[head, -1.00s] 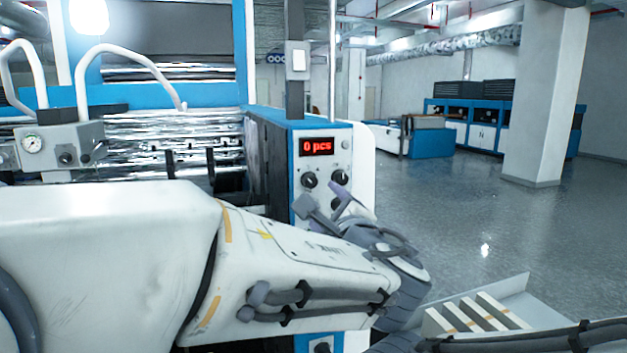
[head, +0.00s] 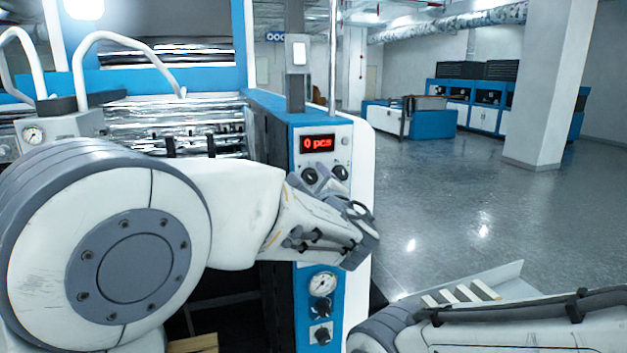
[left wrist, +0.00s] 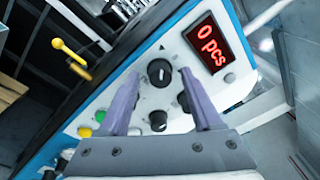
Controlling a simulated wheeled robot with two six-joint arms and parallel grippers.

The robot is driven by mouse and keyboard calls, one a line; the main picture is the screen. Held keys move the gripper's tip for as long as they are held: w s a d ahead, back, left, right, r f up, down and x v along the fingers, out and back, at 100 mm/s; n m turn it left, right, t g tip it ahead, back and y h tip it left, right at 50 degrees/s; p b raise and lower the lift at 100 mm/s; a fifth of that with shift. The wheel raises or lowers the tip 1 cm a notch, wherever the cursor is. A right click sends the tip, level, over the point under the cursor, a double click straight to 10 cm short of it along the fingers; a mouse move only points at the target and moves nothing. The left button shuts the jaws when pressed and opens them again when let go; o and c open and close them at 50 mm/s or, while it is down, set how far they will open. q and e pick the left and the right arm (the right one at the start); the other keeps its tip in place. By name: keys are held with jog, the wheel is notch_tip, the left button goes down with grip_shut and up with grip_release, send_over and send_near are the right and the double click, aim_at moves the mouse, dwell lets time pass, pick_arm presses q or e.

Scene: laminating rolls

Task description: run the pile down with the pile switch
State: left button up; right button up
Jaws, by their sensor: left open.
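The control panel (head: 331,157) stands on the end of the blue and white machine, with a red display (head: 317,143) reading "0 pcs". Two black knobs sit below it, a left knob (head: 309,176) and a right knob (head: 340,172). My left gripper (left wrist: 159,74) is open in front of the panel. In the left wrist view, one black knob (left wrist: 160,71) shows between its fingertips, a lower knob (left wrist: 158,121) sits nearer the palm, and another is partly behind the right finger. I cannot read which is the pile switch. My right gripper is out of view.
A gauge (head: 322,284) and more knobs are lower on the machine. The floor (head: 440,220) to the right is open.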

pick_arm(q)
grip_shut()
jog(key=shift+m, duration=0.4)
jog(key=shift+m+b, duration=0.3)
jog(key=shift+m, duration=1.1)
jog(key=shift+m+g, duration=0.3)
jog(key=shift+m, duration=0.8)
jog(key=shift+d+r+m+p, duration=0.1)
jog(key=shift+m+p, duration=0.35)
jog(key=shift+m, duration=0.75)
